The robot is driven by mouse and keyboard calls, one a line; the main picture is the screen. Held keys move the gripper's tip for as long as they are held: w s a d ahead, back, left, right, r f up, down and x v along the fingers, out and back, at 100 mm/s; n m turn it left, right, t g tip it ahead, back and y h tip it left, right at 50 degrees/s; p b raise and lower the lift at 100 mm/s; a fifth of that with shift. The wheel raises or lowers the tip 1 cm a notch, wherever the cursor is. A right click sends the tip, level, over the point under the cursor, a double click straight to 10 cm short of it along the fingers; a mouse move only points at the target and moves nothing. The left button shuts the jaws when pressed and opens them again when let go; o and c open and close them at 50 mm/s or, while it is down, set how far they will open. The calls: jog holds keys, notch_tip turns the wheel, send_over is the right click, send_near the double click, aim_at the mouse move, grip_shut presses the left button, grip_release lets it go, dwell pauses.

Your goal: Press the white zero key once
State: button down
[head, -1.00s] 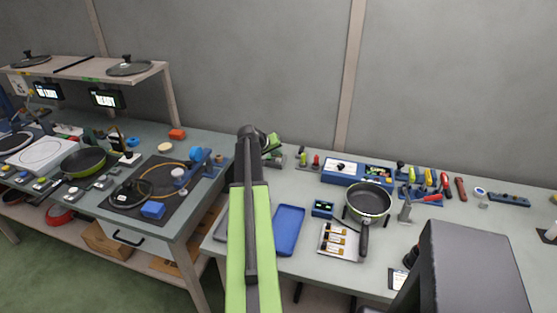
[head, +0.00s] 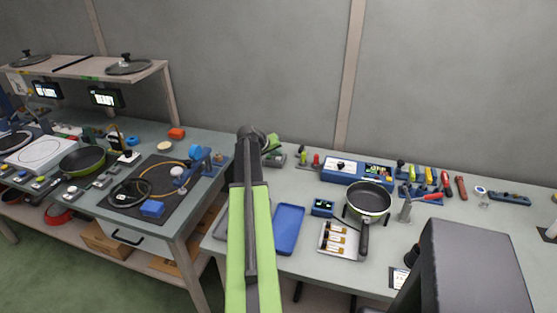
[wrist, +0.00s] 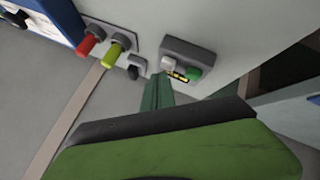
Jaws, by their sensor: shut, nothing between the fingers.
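The white key (wrist: 168,63) sits on a small grey box (wrist: 187,48) in the wrist view, beside a green button (wrist: 194,73), with a yellow-and-black label between them. My gripper (wrist: 158,80) shows as a narrow dark green tip, shut and empty, just below the white key in the picture. I cannot tell whether the tip touches the key. In the head view the grey box (head: 275,160) is partly hidden behind my arm, and the white key cannot be made out there. My gripper (head: 272,143) is partly hidden there too.
Red (wrist: 88,44) and yellow-green (wrist: 114,52) knobs stand left of the box in the wrist view. A blue panel (head: 341,171), a pan (head: 368,198) and a blue tray (head: 288,230) are on the right bench. The left bench carries a dark mat with hoses.

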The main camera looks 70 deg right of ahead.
aim_at(277, 159)
jog(key=shift+f+b, duration=0.45)
jog(key=shift+f, duration=0.1)
dwell(0.6)
jog(key=shift+r, duration=0.15)
jog(key=shift+r+p, duration=0.8)
jog(key=shift+p, duration=0.15)
notch_tip(277, 159, up, 5)
jog(key=p, duration=0.5)
jog(key=shift+s+f, duration=0.1)
dwell(0.5)
